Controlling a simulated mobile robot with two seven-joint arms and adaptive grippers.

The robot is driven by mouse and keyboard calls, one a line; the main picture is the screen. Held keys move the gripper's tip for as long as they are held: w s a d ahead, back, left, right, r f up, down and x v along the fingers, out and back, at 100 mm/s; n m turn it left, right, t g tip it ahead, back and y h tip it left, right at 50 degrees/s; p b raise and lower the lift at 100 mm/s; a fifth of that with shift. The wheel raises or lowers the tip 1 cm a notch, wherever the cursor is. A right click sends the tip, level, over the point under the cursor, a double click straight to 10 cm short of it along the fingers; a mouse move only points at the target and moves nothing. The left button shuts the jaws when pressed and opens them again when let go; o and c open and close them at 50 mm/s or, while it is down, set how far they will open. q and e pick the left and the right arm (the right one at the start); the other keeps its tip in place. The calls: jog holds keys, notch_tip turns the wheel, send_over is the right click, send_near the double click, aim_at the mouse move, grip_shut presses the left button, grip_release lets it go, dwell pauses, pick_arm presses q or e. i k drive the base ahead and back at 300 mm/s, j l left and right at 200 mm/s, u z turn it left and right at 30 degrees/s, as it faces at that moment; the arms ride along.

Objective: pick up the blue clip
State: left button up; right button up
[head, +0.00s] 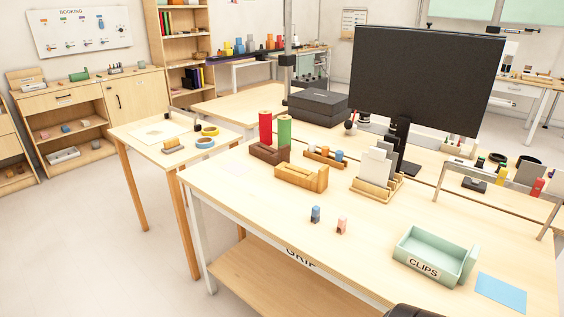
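The blue clip (315,214) stands upright near the front middle of the wooden table (262,208). A pink clip (342,225) stands just right of it, a small gap apart. A pale green tray labelled CLIPS (414,267) sits further right near the front edge and looks empty. Neither of my grippers shows clearly. A dark rounded shape is cut off at the bottom edge, and I cannot tell what it is.
Behind the clips are a wooden block holder (301,178), red (265,128) and green (284,131) cylinders, a card rack (377,185) and a black monitor (428,80). A blue sheet (501,292) lies right of the tray. The table around the clips is clear.

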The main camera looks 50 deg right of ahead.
aim_at(315, 210)
jog(key=i+z, duration=0.15)
jog(key=i, duration=0.7)
jog(key=i+j+z, duration=0.15)
jog(key=i, duration=0.7)
jog(key=i+z, duration=0.15)
jog(key=z, duration=0.25)
jog(key=i+z, duration=0.2)
jog(key=z, duration=0.15)
jog(key=i+j+z, duration=0.15)
jog(key=z, duration=0.25)
jog(key=i+j+z, duration=0.15)
jog(key=z, duration=2.25)
